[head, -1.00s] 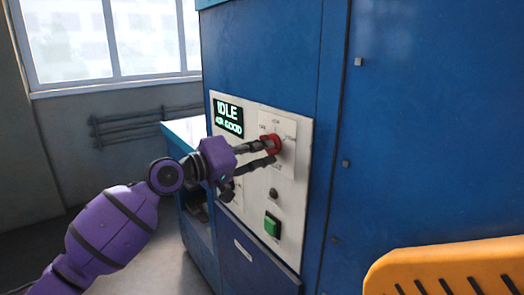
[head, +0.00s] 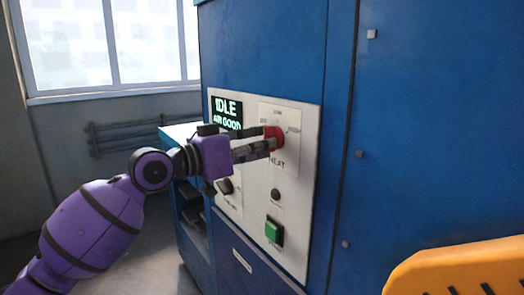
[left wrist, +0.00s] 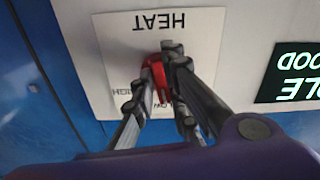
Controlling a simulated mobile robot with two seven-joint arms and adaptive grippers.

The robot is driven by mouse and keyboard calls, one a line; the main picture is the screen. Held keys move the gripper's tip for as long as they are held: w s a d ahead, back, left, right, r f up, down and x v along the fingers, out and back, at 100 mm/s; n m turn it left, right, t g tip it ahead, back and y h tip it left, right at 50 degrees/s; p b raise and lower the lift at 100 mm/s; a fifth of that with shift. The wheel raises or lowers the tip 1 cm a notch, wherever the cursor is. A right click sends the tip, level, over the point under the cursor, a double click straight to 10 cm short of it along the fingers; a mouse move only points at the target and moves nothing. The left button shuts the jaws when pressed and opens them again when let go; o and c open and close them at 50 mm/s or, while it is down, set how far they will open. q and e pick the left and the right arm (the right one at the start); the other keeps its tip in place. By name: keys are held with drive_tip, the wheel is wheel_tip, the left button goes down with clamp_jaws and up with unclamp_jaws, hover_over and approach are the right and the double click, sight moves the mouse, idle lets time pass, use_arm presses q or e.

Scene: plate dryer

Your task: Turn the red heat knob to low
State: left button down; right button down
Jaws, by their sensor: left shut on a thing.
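The red heat knob (head: 277,140) sits on a white plate marked HEAT on the blue machine's control panel. Small labels surround it, and LOW reads above it in the head view. My purple left gripper (head: 267,144) reaches in from the left, its dark fingers shut on the knob. In the left wrist view, where the panel appears upside down, the gripper (left wrist: 160,62) has its fingertips at both sides of the red knob (left wrist: 151,70). The fingers cover part of the knob, and I cannot tell where it points. My right gripper is not in view.
A display (head: 227,114) reads IDLE, AIR GOOD. A dark knob (head: 226,186), a small black button (head: 275,195) and a green button (head: 274,231) are below on the panel. An orange slotted thing (head: 455,268) is at the lower right.

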use_arm(q)
drive_tip(key=shift+m+b, duration=0.35)
drive_tip(key=shift+m, duration=0.45)
drive_tip(key=shift+r, duration=0.1)
drive_tip(key=c, duration=1.8)
unclamp_jaws()
drive_tip(key=shift+o, duration=0.2)
drive_tip(key=v, duration=1.2)
